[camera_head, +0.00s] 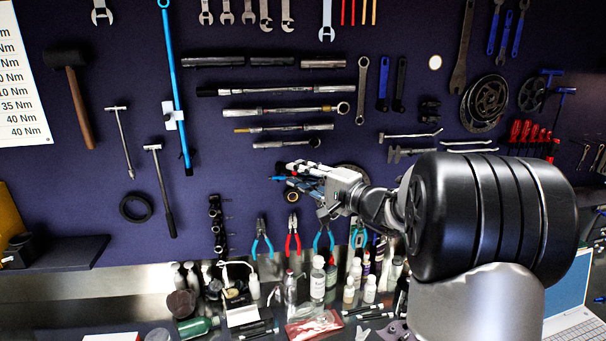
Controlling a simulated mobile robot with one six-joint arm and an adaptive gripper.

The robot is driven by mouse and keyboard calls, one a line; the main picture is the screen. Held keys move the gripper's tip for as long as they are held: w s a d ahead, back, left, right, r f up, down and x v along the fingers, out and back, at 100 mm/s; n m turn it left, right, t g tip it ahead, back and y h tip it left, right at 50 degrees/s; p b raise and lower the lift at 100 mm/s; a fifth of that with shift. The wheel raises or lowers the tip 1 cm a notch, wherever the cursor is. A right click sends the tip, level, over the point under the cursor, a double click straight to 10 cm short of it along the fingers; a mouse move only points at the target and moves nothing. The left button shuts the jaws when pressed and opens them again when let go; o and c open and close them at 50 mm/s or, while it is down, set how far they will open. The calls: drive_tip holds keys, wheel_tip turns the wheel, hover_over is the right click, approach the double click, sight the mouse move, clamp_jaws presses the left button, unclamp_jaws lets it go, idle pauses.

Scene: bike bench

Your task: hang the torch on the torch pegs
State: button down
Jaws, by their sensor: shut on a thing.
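My gripper (297,172) is in front of the dark tool wall, right of centre, with its fingers pointing left. It is shut on a small dark thing that I take to be the torch (292,184); the fingers hide much of it, and its outline merges with the dark wall. I cannot make out the torch pegs for certain; my gripper and arm cover part of the wall there. I cannot tell how far the gripper is from the wall.
Torque wrenches (285,111) hang above the gripper, and pliers (292,234) hang below it. Bottles (318,278) crowd the bench under them. A laptop (575,310) stands at the right. A hammer (80,105) and a blue-handled bar (175,85) hang at the left.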

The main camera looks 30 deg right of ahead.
drive_tip(key=w+d+f+p, duration=0.1)
drive_tip(key=w+d+p, duration=0.1)
drive_tip(key=w, duration=0.4)
drive_tip(key=shift+w, duration=0.3)
idle(0.4)
drive_tip(key=shift+f, duration=0.1)
idle(0.7)
drive_tip(key=c, duration=1.3)
unclamp_jaws()
drive_tip(key=shift+w, duration=0.1)
drive_tip(key=shift+c, duration=0.2)
drive_tip(key=shift+o, duration=0.3)
